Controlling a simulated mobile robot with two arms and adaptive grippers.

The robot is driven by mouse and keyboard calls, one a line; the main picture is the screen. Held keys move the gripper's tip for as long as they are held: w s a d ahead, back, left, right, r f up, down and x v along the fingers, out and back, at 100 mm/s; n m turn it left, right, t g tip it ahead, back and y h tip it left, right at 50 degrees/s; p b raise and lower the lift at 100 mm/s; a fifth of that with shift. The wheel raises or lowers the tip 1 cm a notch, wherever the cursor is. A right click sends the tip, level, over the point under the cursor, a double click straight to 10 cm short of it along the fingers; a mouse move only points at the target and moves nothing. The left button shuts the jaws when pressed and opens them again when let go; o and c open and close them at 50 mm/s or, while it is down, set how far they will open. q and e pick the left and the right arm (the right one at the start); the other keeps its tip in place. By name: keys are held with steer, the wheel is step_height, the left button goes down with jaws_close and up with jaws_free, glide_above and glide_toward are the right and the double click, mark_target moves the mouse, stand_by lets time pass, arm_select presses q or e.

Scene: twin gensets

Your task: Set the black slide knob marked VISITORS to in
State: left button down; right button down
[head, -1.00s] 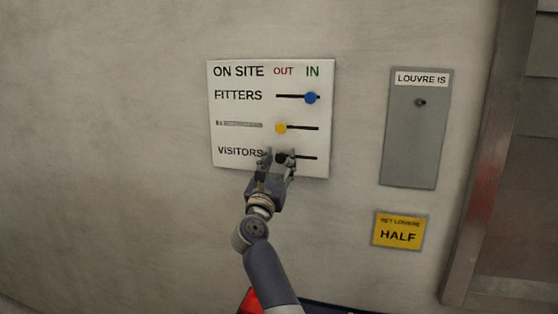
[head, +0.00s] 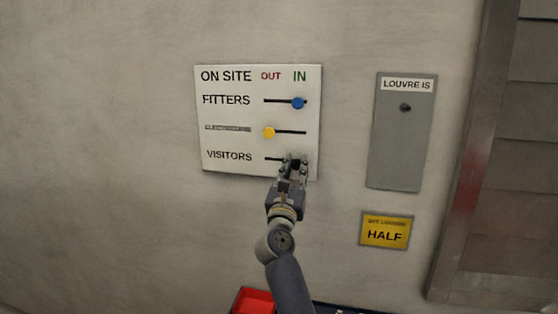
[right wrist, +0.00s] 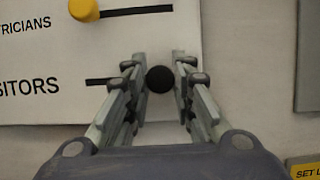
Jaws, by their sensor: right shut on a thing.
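The white ON SITE board (head: 220,128) is on the wall, with OUT and IN columns and three slots. The black VISITORS knob (right wrist: 160,79) sits between the fingertips of my right gripper (right wrist: 160,74) in the right wrist view, with its slot showing to the left. My right gripper (head: 295,166) is shut on the knob at the right part of the VISITORS slot, below the word IN. In the head view the fingers mostly hide the knob. My left gripper is not in view.
A blue knob (head: 298,103) is at the IN side of the FITTERS row. A yellow knob (head: 269,132) is at the OUT side above VISITORS. A grey LOUVRE IS panel (head: 399,150) and a yellow HALF sign (head: 385,232) are to the right. A red thing (head: 253,301) is low down.

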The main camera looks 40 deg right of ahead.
steer(key=shift+d+f, duration=0.1)
steer(key=c, duration=1.5)
jaws_free()
steer(key=shift+s, duration=0.1)
steer(key=shift+o, duration=0.7)
steer(key=shift+s+d, duration=0.1)
steer(key=shift+s, duration=0.05)
steer(key=shift+a, duration=0.2)
steer(key=v, duration=1.1)
steer(key=shift+s+a+f, duration=0.2)
steer(key=shift+s, duration=0.1)
